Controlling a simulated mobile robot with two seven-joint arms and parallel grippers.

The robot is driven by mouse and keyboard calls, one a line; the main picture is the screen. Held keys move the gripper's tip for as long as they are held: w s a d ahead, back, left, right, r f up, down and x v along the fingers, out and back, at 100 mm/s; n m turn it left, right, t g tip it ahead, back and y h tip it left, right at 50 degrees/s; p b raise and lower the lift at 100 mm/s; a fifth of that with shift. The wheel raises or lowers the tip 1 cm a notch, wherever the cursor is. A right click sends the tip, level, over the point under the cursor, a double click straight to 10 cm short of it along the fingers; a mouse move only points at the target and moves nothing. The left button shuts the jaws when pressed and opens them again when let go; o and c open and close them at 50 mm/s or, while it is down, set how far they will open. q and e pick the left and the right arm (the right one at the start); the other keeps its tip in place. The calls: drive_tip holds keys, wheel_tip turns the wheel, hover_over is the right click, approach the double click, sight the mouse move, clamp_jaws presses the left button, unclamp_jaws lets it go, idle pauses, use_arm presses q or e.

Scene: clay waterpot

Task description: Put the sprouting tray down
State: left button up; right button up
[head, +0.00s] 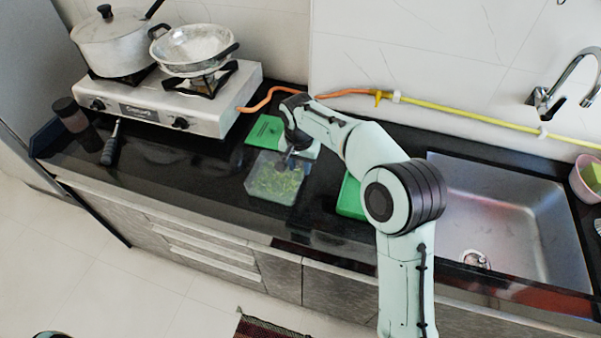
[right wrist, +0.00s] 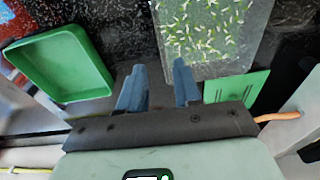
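The sprouting tray (head: 262,193) is a clear, shallow, square container with green sprouts in it. It appears to rest flat on the black counter, left of the sink. In the right wrist view the tray (right wrist: 222,68) lies just beyond my fingertips. My right gripper (head: 291,158) is low at the tray's back right corner. In the right wrist view my right gripper (right wrist: 159,68) has its fingers apart, with dark counter showing between them. One finger overlaps the tray's corner in the picture; I cannot tell whether it touches. My left gripper is out of view.
A green tray (right wrist: 62,66), partly behind my arm in the head view (head: 349,197), sits right of the sprouts. A flat green piece (head: 264,130) lies behind them. The stove (head: 205,107) with pots stands left; the sink (head: 500,220) is right. An orange hose (head: 262,101) runs behind.

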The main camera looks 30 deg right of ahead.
drive_tip(key=shift+s+a+r, duration=0.1)
drive_tip(key=shift+r, duration=0.8)
drive_tip(key=shift+s+a+r, duration=0.1)
drive_tip(key=shift+r, duration=0.8)
